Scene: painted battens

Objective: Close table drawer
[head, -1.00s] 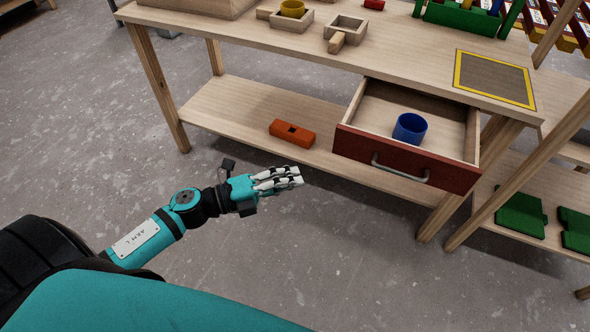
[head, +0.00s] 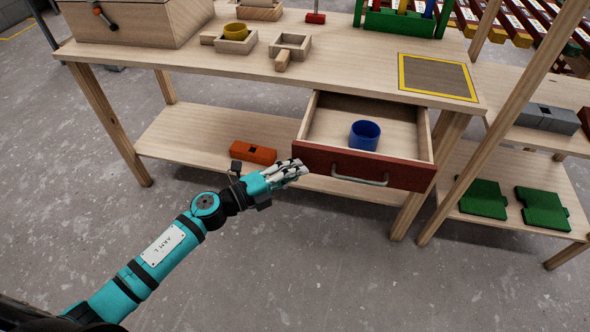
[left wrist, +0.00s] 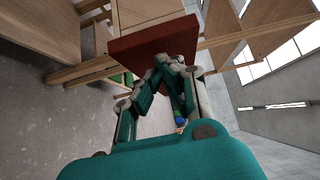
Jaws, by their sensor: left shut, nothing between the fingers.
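The table drawer (head: 400,173) is pulled out from under the wooden table (head: 330,70). It has a dark red front with a grey bar handle (head: 360,181), and a blue cup (head: 365,134) stands inside it. My left gripper (head: 303,170) is shut and empty, at the left end of the drawer front in the head view. In the left wrist view the red drawer front (left wrist: 150,42) lies just beyond the fingertips (left wrist: 172,66). I cannot tell whether they touch it. My right gripper is not in view.
An orange block (head: 253,152) lies on the lower shelf (head: 190,135). Green pieces (head: 541,208) lie on a lower shelf at the right. A yellow-framed panel (head: 437,77) and wooden boxes (head: 236,45) are on the tabletop. The floor in front is clear.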

